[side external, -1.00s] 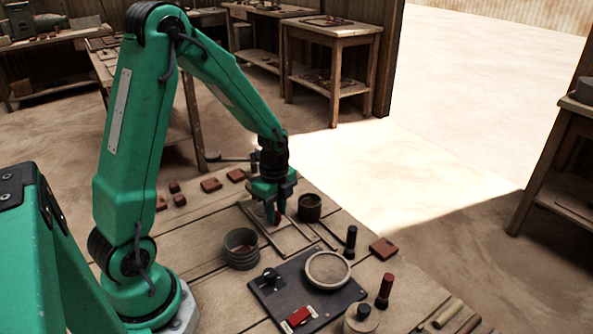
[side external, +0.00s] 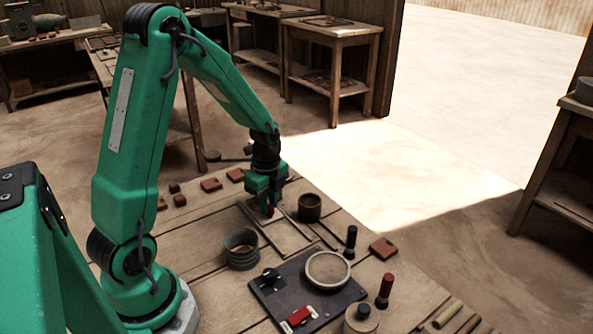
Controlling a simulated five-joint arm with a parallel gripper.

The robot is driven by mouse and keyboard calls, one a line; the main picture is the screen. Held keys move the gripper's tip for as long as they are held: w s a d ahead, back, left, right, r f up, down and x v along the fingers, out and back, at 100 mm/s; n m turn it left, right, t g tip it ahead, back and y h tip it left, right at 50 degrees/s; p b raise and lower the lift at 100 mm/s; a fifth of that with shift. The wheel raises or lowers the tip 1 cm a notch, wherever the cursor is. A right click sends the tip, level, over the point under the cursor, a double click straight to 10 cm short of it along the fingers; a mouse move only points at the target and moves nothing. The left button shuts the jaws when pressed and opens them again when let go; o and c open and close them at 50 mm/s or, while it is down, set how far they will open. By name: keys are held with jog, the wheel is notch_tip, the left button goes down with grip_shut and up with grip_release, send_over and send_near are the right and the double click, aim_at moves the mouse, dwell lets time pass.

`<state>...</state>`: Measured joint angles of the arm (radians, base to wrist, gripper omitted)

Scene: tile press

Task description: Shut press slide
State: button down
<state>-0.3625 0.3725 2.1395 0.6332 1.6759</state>
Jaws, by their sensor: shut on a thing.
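My gripper (side external: 268,207) points down over the flat frame on the table, left of the dark cup. It is shut on a small reddish piece (side external: 270,211), mostly hidden by the fingers. The dark press plate (side external: 278,298) lies nearer the camera, apart from my gripper. It bears a round pale-rimmed dish (side external: 327,268), a black knob (side external: 270,275) and a red sliding block (side external: 299,316) in a light-edged slot. I cannot tell which part is the press slide or how far it is shut.
A ribbed grey pot (side external: 242,250) stands left of the press. A dark cup (side external: 309,207) is close right of my gripper. Reddish tiles (side external: 210,184) lie at the back left.

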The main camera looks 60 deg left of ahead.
jog(key=c, duration=1.2)
grip_release()
jog(key=shift+a, duration=0.1)
jog(key=shift+r, duration=0.15)
jog(key=shift+r, duration=3.8)
jog(key=shift+r, duration=0.1)
jog(key=s+d+r+n+t, duration=0.5)
jog(key=s+d+r+n, duration=0.7)
jog(key=n, duration=0.3)
jog(key=shift+s+d+r+t, duration=0.3)
jog(key=shift+d+r, duration=0.25)
jog(key=shift+d, duration=0.2)
